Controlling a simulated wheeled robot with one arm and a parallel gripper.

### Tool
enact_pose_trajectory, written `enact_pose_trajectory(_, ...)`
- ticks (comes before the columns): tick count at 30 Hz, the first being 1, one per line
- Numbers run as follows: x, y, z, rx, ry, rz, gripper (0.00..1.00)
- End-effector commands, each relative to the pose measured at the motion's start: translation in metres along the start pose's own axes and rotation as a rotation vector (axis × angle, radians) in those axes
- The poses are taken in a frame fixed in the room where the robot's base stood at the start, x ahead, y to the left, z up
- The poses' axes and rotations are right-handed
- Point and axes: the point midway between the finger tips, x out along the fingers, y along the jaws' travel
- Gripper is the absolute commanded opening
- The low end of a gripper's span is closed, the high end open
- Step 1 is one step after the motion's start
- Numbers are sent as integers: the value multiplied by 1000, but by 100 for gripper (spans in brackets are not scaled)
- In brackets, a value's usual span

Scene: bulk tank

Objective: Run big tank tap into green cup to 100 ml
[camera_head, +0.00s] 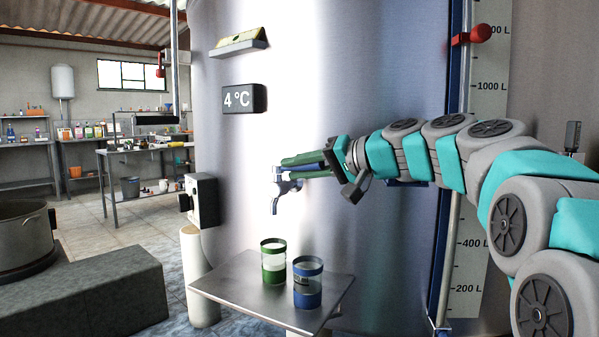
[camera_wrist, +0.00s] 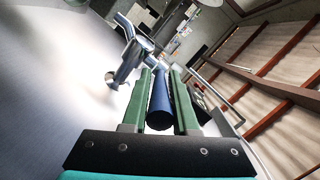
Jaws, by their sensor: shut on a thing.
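The big tank (camera_head: 330,90) is a tall shiny steel cylinder. Its metal tap (camera_head: 276,200) points down at the lower front, and its spout also shows in the wrist view (camera_wrist: 126,62). My gripper (camera_head: 285,168), with green fingers, is shut on the tap's blue handle (camera_wrist: 160,105). The handle lies lengthwise between the fingers. The green cup (camera_head: 273,270) stands upright on a metal shelf (camera_head: 232,289), below the spout. I see no stream between the spout and the cup. The liquid level inside the cup cannot be made out.
A blue cup (camera_head: 307,294) stands close to the right of the green cup. A level scale (camera_head: 487,200) with a red marker (camera_head: 476,35) is at the tank's right. A display (camera_head: 244,98) reads 4 °C. A dark pot (camera_head: 25,238) on a grey block is at the left.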

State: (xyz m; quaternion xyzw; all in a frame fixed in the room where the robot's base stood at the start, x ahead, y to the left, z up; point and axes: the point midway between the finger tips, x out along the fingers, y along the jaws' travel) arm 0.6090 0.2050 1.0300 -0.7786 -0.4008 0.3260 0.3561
Motion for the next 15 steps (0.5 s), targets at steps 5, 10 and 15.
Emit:
enact_pose_trajectory(5, 2, -3, 6, 16, 66, 45, 0)
enact_pose_trajectory(10, 1, -2, 7, 27, 96, 66, 0)
enact_pose_trajectory(15, 1, -2, 6, 28, 99, 68, 0)
